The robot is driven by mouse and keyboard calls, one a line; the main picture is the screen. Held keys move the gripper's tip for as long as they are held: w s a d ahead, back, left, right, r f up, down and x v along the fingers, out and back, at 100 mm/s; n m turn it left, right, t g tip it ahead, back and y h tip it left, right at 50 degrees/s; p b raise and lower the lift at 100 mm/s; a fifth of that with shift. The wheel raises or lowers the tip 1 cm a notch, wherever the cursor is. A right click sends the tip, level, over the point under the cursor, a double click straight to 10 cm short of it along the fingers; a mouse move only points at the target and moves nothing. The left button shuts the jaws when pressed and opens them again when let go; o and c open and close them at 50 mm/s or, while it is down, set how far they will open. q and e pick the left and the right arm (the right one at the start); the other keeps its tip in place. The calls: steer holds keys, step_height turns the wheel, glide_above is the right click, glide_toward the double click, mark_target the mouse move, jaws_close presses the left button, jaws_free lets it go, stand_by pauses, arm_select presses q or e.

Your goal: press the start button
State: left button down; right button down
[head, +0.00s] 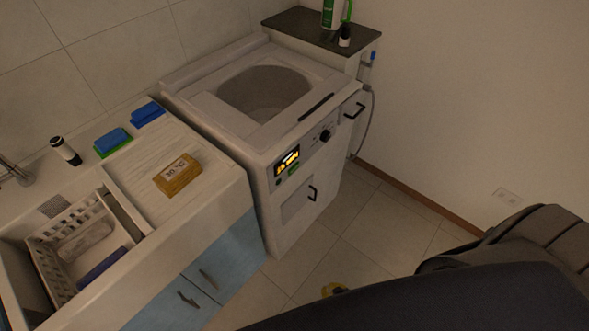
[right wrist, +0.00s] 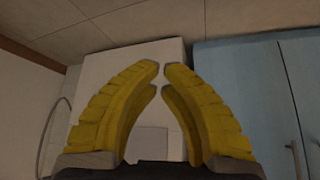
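A white washing machine (head: 292,200) with its round top opening uncovered stands in the middle of the head view. Its sloped front panel has a lit display (head: 287,160), a small green button (head: 293,169), a dark round button (head: 278,182) and a black knob (head: 325,135). No start label is legible. My right gripper (head: 335,289) shows only as a bit of yellow above my dark arm, low and apart from the machine. In the right wrist view its yellow fingers (right wrist: 162,68) nearly meet at the tips, with nothing between them. The machine's front (right wrist: 125,65) lies beyond them. My left gripper is out of view.
Left of the machine is a sink counter over a blue cabinet (head: 215,268), with a basket (head: 45,265), sponges (head: 112,141) and a yellow soap block (head: 177,176). A dark-topped stand (head: 300,28) with bottles is behind. Tiled floor (head: 365,225) is clear right of the machine.

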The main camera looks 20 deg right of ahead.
mark_target(294, 169)
steer(key=w+r+m+t, duration=0.2)
steer(key=w+r+t, duration=0.2)
steer(key=w+r, duration=0.65)
steer(key=w+d+r+m+t+h, duration=0.1)
steer(key=w+r, duration=0.3)
steer(key=r, duration=0.6)
steer(key=w+d+r+m+t+h, duration=0.1)
steer(key=w+d+r+m+t, duration=0.2)
steer(key=r, duration=0.6)
steer(key=w+d+r+m+t+h, duration=0.1)
steer(key=w+r+m+t, duration=0.3)
steer(key=r, duration=0.6)
steer(key=shift+w+d+r+h, duration=0.35)
steer(key=shift+w+d, duration=0.2)
steer(key=shift+w, duration=0.55)
steer(key=shift+w+a, duration=0.7)
steer(key=shift+w, duration=0.6)
steer(key=shift+w+a, duration=0.65)
steer(key=shift+w, duration=0.6)
steer(key=shift+w+a, duration=0.7)
steer(key=shift+w, duration=0.6)
steer(key=shift+w, duration=0.15)
steer(key=shift+w+a, duration=0.2)
steer(key=shift+w, duration=0.05)
